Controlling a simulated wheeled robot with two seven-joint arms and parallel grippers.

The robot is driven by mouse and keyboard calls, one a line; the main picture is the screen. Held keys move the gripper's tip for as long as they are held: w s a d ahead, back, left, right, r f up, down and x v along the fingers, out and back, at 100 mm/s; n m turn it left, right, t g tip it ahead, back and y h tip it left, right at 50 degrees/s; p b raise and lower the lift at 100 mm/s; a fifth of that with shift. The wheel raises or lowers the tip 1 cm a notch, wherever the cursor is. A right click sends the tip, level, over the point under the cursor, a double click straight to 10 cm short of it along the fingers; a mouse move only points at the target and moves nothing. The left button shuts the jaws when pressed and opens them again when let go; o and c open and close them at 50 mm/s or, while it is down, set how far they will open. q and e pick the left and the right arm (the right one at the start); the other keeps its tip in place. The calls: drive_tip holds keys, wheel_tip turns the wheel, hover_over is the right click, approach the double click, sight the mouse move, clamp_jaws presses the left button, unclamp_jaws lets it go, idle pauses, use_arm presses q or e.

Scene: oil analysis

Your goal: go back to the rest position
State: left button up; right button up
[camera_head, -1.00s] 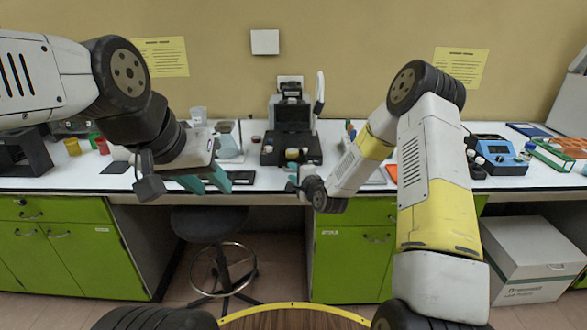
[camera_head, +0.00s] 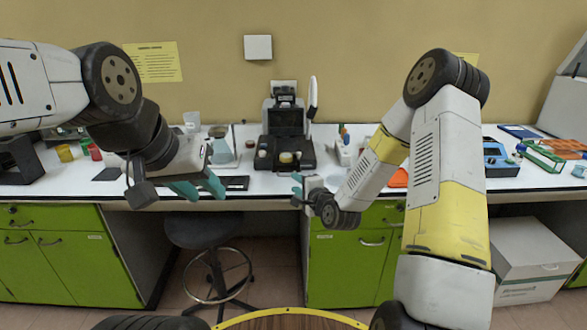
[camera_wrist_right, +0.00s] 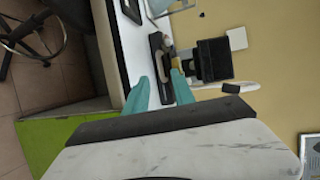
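My left gripper (camera_head: 198,187) has its two teal fingers apart, with nothing between them, over the front edge of the white counter at left of centre. My right gripper (camera_head: 297,189) is in front of the counter, near its front edge and just right of the black analysis device (camera_head: 286,140). Its teal fingers also show in the right wrist view (camera_wrist_right: 160,85), spread apart and empty. There the same device (camera_wrist_right: 212,60) lies beyond the fingertips.
The white counter (camera_head: 262,186) holds a glass flask (camera_head: 222,150), yellow and red cups at the left, and a blue instrument (camera_head: 497,160) at the right. A black stool (camera_head: 207,230) stands below. A white box (camera_head: 535,262) is on the floor at right.

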drive_tip(key=s+d+r+n+g+h, duration=0.2)
drive_tip(key=s+d+r+n, duration=0.3)
drive_tip(key=r, duration=0.3)
drive_tip(key=s+d+r+n+g+h, duration=0.2)
drive_tip(key=s+d+r+n+g, duration=0.1)
drive_tip(key=s+r+n, duration=0.3)
drive_tip(key=s+d+r+n+g, duration=0.1)
drive_tip(key=s+r+n, duration=0.1)
drive_tip(key=s, duration=0.9)
drive_tip(key=s+d+r+n+g, duration=0.1)
drive_tip(key=s+r, duration=0.4)
drive_tip(key=s, duration=0.6)
drive_tip(key=shift+s+d+n+g, duration=0.3)
drive_tip(key=shift+n+g, duration=0.1)
drive_tip(key=shift+g, duration=0.2)
